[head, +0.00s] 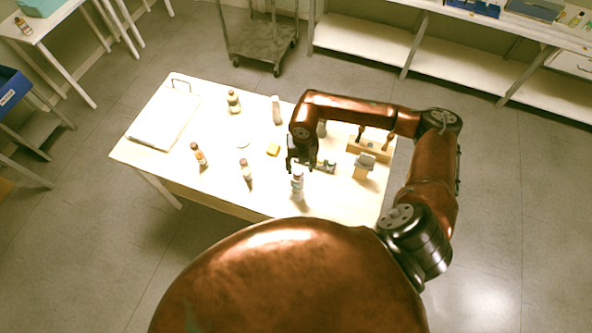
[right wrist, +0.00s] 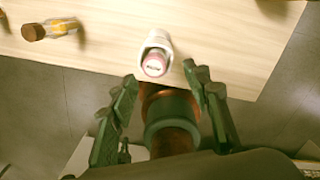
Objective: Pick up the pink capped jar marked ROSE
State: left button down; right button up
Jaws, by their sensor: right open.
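In the head view the jar (head: 297,186) stands near the table's front edge. My right gripper (head: 302,163) is above and just behind it there. In the right wrist view this gripper (right wrist: 164,83) is open, with one finger on each side and nothing between them. My left gripper is in neither view.
On the table (head: 222,185) stand an amber bottle (head: 199,155), a pale bottle (head: 246,170) and several others. A wooden holder (head: 368,147) stands right of my gripper. Bare tabletop lies between the bottles.

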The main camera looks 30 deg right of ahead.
aim_at(298, 172)
jog(key=shift+s+a+f+p, duration=0.1)
jog(key=shift+s+f+p, duration=0.1)
jog(key=shift+f+p, duration=0.25)
jog(key=shift+s+a+f+p, duration=0.1)
jog(key=shift+s+f+p, duration=0.15)
jog(key=shift+f, duration=0.3)
jog(key=w+f, duration=0.2)
jog(key=shift+f, duration=0.3)
jog(key=shift+s, duration=0.4)
jog(key=shift+c, duration=0.9)
jog(key=shift+w+f, duration=0.1)
jog(key=shift+w, duration=0.3)
jog(key=c, duration=0.5)
jog(key=shift+s, duration=0.3)
jog(key=c, duration=0.3)
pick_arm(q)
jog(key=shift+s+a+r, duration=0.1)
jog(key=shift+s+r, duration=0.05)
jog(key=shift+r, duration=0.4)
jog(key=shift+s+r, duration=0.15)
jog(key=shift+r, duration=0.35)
pick_arm(e)
jog(key=shift+w, duration=0.1)
jog(key=shift+c, duration=0.2)
